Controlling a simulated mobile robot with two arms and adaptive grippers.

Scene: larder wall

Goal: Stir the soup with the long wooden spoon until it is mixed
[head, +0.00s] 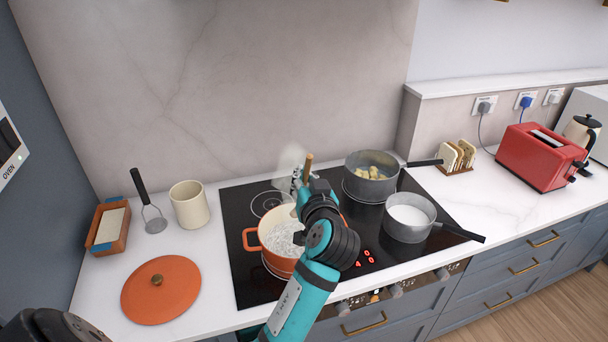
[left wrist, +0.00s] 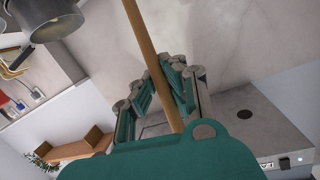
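An orange pot (head: 250,240) stands on the front left of the black hob, with pale, streaky soup (head: 284,238) inside. Pale steam shows above it. My left gripper (head: 302,190) is over the pot's right side and hides part of it. In the left wrist view, its fingers (left wrist: 160,95) are closed around the wooden spoon's handle (left wrist: 146,50). The handle's top (head: 308,165) sticks up above the gripper in the head view. The spoon's lower end is hidden, so I cannot tell how deep it sits. My right gripper is not in view.
A grey pan with yellowish pieces (head: 371,185) and a pan of white liquid (head: 408,231) stand close on the right. A toast rack (head: 457,158) and red toaster (head: 540,158) stand further right.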

